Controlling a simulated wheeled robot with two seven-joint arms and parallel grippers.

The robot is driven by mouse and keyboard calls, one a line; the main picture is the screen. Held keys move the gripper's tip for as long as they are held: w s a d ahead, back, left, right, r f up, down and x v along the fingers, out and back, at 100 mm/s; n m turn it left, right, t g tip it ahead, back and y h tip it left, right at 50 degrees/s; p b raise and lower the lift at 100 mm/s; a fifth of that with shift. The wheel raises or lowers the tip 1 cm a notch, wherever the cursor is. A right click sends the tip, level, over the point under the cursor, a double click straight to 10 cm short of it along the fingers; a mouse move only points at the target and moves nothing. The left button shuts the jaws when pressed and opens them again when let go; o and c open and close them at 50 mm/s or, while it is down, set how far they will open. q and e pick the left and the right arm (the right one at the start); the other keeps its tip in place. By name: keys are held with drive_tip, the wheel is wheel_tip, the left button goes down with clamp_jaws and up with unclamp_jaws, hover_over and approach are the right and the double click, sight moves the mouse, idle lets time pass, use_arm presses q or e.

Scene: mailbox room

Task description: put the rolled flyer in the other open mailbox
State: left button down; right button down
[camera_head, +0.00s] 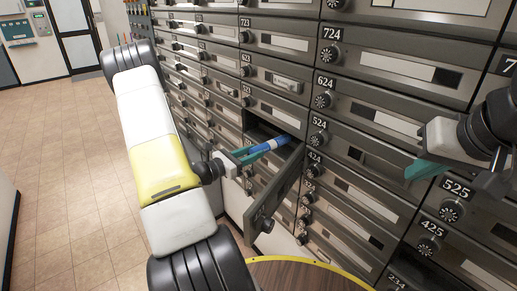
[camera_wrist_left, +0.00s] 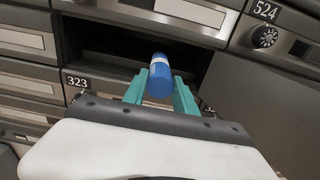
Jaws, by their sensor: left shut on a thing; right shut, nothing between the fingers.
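The rolled flyer (camera_head: 268,145) is a blue roll with a pale band. My left gripper (camera_head: 254,152) is shut on it in front of an open mailbox (camera_head: 258,130), between the box and its swung-out door (camera_head: 277,192). In the left wrist view the flyer (camera_wrist_left: 160,82) sits between the teal fingers (camera_wrist_left: 160,92) and points toward the dark opening (camera_wrist_left: 105,42). I cannot tell whether its tip is past the opening's edge. My right gripper (camera_head: 426,170) is shut and empty in front of the right-hand mailboxes. No second open mailbox is clear.
Closed grey mailboxes with number plates and dials fill the wall, such as 624 (camera_head: 365,115). A round wooden table with a yellow rim (camera_head: 262,259) stands at the bottom. The tiled floor (camera_head: 65,165) at the left is clear.

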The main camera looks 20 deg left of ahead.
sight(283, 141)
use_arm(q)
drive_tip(key=x, duration=1.3)
drive_tip(key=shift+d+f, duration=0.1)
drive_tip(key=shift+f, duration=0.15)
drive_tip(key=shift+x, duration=0.9)
drive_tip(key=shift+f, duration=0.2)
drive_tip(key=c, duration=0.9)
unclamp_jaws()
drive_tip(key=shift+s, duration=0.1)
drive_tip(key=shift+v, duration=5.95)
